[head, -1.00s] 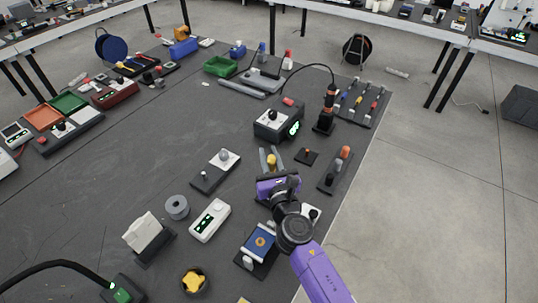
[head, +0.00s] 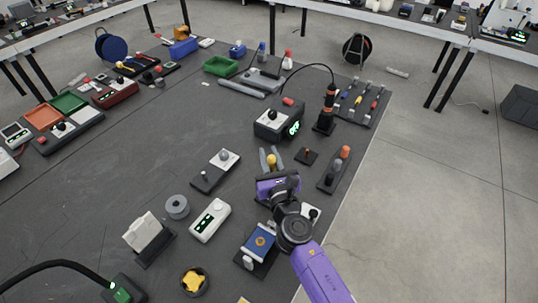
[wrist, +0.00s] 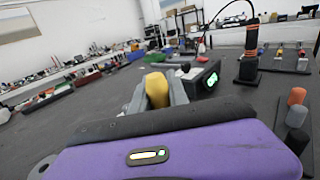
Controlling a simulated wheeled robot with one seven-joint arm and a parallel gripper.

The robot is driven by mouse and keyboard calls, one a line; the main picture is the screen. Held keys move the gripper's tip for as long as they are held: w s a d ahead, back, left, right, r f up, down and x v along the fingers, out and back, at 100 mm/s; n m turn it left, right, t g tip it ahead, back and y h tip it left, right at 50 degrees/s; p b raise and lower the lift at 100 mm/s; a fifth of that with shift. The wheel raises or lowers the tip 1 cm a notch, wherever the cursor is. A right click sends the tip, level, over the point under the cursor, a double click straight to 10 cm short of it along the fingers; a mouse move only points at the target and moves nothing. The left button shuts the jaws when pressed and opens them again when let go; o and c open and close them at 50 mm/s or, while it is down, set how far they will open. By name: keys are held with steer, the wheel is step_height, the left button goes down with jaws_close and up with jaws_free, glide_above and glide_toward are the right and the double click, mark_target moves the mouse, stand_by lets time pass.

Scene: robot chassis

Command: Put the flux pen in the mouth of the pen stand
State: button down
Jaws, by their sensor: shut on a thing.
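My gripper (head: 270,160) is shut on a yellow piece, which I take to be the flux pen (head: 272,161). In the wrist view the pen (wrist: 156,90) shows as a blunt yellow body between the two grey fingers (wrist: 158,95); its far end is hidden. A dark base (head: 328,183) with an orange, a grey and a black upright part stands to the right of my gripper. It also shows at the right edge of the wrist view (wrist: 309,150). I cannot tell for certain which thing is the pen stand, and no open mouth is clear.
A black box with a green display (head: 277,123) and a soldering iron holder (head: 324,123) stand beyond my gripper. A small dark square with an orange knob (head: 307,156) lies close by on the right. A grey switch plate (head: 214,171) is to the left. The mat's left middle is clear.

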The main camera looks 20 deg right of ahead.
steer(key=shift+f+b, duration=1.95)
steer(key=shift+f, duration=0.15)
steer(key=c, duration=1.2)
jaws_free()
steer(key=s, duration=0.5)
steer(key=s+a, duration=0.1)
steer(key=s, duration=0.1)
steer(key=shift+s+a, duration=0.1)
steer(key=shift+s, duration=0.25)
steer(key=shift+r, duration=0.1)
step_height(320, 180, up, 10)
steer(key=p, duration=1)
